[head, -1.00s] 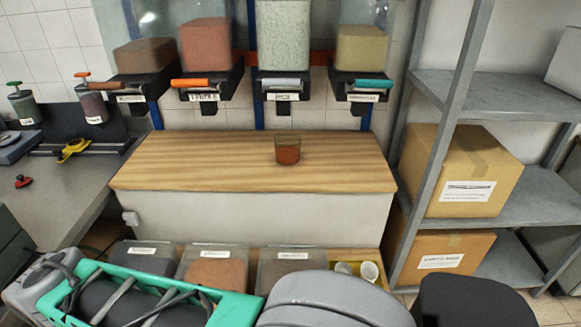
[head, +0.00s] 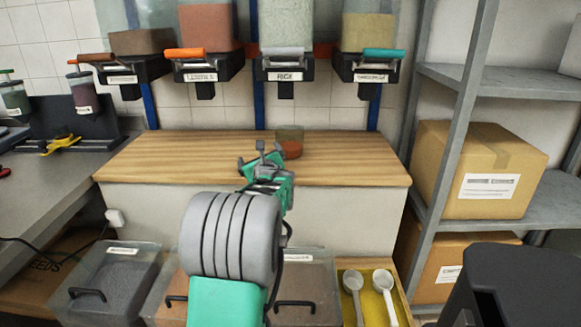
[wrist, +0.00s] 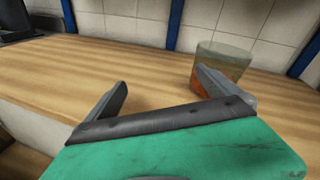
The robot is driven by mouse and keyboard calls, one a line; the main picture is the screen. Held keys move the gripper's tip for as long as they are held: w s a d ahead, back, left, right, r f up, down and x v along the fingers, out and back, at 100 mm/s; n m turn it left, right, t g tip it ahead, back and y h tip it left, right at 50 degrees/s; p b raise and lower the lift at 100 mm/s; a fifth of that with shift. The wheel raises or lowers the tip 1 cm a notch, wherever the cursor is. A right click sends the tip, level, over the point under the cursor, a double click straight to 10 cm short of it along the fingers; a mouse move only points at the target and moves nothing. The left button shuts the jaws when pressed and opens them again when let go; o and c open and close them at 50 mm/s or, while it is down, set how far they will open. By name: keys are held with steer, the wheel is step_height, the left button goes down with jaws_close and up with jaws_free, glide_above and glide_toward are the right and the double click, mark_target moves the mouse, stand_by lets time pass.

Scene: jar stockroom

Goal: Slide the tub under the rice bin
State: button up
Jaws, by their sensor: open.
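The tub (head: 290,141) is a small clear cup with reddish-brown contents, upright on the wooden counter. The rice bin (head: 286,25) holds pale grains and hangs on the wall above and behind it, with a grey handle and a RICE label. My gripper (head: 262,160) is open and empty, low over the counter, in front of the tub and a little left. In the wrist view my gripper (wrist: 160,82) has its fingers spread. The tub (wrist: 225,60) stands beyond the right finger, which hides part of it. I cannot tell whether they touch.
Other wall bins flank the rice bin, with an orange handle (head: 185,52) on the left and a teal handle (head: 379,54) on the right. A grey shelf with cardboard boxes (head: 480,170) stands right. The counter (head: 150,160) is clear left of the tub.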

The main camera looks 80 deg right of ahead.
mark_target(291, 147)
steer(key=s+d+m, duration=0.1)
steer(key=s, duration=0.2)
steer(key=s+d+m+g+h, duration=0.1)
steer(key=s+d+m, duration=0.1)
steer(key=s, duration=0.1)
steer(key=s+d+m+h+b, duration=0.1)
steer(key=s, duration=0.2)
steer(key=shift+s+d+f+m+g, duration=0.25)
steer(key=shift+s+f+m+g, duration=0.05)
steer(key=shift+s+m, duration=0.1)
steer(key=shift+w, duration=0.1)
steer(key=b+x, duration=0.1)
steer(key=x, duration=1.1)
steer(key=shift+c, duration=0.3)
